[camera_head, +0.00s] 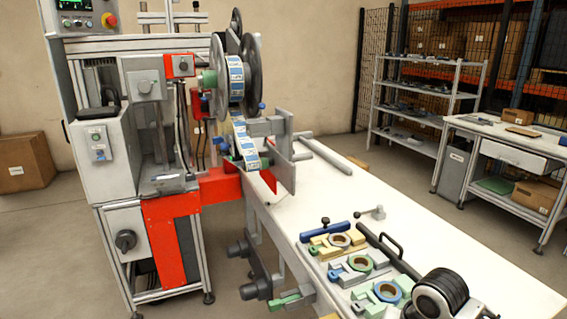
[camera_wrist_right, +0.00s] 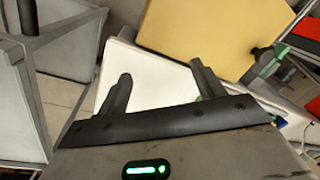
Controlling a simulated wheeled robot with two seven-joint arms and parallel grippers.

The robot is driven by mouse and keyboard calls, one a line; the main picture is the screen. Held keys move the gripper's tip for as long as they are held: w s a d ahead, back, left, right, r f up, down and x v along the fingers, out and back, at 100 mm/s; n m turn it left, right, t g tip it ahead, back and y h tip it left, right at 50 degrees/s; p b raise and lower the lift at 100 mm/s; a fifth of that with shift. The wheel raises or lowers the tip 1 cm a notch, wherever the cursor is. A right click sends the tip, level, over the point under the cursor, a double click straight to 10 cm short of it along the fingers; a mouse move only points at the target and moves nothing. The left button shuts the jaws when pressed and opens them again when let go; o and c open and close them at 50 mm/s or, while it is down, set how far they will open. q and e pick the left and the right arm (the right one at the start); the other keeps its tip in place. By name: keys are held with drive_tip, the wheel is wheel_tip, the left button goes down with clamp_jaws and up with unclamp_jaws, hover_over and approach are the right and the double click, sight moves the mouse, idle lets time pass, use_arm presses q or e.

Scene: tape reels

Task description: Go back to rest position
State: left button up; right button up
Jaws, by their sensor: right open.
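My right gripper (camera_wrist_right: 160,72) shows in the right wrist view with its two dark fingers spread apart and nothing between them. Beyond the fingers are a white surface (camera_wrist_right: 160,88) and a tan block-like thing (camera_wrist_right: 200,30). Neither gripper can be made out in the head view, and my left gripper shows in no view. In the head view a grey reel (camera_head: 219,75) stands upright on the machine, and a blue and white label tape (camera_head: 241,136) runs down from it.
The machine (camera_head: 142,78) with red parts stands at the left. A white table (camera_head: 330,185) runs toward the front right, bearing fixtures with rings (camera_head: 361,263) and a black ribbed cylinder (camera_head: 445,290). Shelves (camera_head: 425,115) and a workbench (camera_head: 510,150) stand behind. The table's middle is mostly clear.

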drive_tip(key=s+a+f+n+t+y, duration=0.1)
drive_tip(key=s+a+f+n, duration=0.25)
drive_tip(key=s, duration=0.45)
drive_tip(key=s+d+r+n+t+h, duration=0.15)
drive_tip(key=s+d+n, duration=0.25)
drive_tip(key=s, duration=0.7)
drive_tip(key=w+a+f+t+y, duration=0.2)
drive_tip(key=w+a+f+t, duration=0.4)
drive_tip(key=w+f, duration=0.1)
drive_tip(key=shift+f+n+t+y, duration=0.35)
drive_tip(key=shift+f+n, duration=0.05)
drive_tip(key=shift+n, duration=0.05)
